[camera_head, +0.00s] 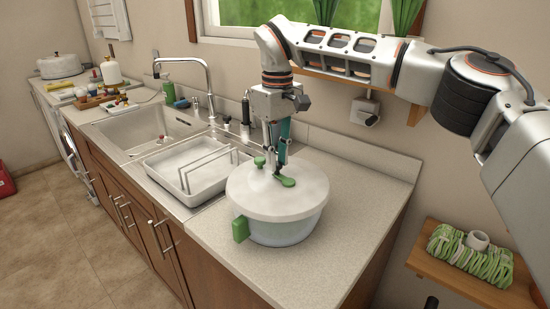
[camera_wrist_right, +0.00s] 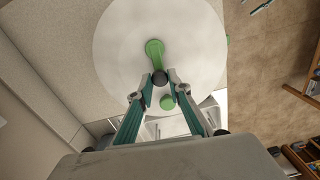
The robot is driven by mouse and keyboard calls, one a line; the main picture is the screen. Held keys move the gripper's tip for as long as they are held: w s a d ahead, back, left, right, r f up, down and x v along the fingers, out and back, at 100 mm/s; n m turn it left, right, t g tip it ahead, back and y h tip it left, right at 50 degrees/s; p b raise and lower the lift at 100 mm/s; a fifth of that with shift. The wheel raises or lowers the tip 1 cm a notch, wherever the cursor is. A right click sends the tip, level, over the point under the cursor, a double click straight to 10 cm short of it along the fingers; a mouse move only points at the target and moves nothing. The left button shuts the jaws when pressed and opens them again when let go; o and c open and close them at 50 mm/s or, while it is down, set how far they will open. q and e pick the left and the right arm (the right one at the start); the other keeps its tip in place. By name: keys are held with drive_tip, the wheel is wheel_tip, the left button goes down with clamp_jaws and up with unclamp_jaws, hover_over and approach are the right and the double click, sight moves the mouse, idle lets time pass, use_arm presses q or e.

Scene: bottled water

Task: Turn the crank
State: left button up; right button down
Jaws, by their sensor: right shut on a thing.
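A white-lidded bowl (camera_head: 262,196) with a green side handle (camera_head: 240,229) stands on the counter. Its green crank (camera_head: 287,182) lies on the lid; in the wrist view the crank (camera_wrist_right: 154,50) has a dark knob (camera_wrist_right: 160,78) at one end. A separate green button (camera_head: 259,161) sits on the lid, also seen in the wrist view (camera_wrist_right: 167,102). My right gripper (camera_head: 279,171) points down over the lid. In the wrist view its fingertips (camera_wrist_right: 160,80) are closed around the dark knob. My left gripper is not in view.
A white dish rack (camera_head: 190,165) and a sink (camera_head: 140,130) are left of the bowl, with a faucet (camera_head: 183,75) behind. The counter (camera_head: 345,200) right of the bowl is clear. A low shelf (camera_head: 470,275) holds a green-and-white coil (camera_head: 470,254).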

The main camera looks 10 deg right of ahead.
sight(278, 163)
drive_tip(key=shift+d+m, duration=0.15)
drive_tip(key=shift+m, duration=0.35)
drive_tip(key=c, duration=1.9)
unclamp_jaws()
drive_tip(key=shift+r, duration=0.1)
wheel_tip(278, 163, up, 12)
drive_tip(key=shift+f, duration=0.1)
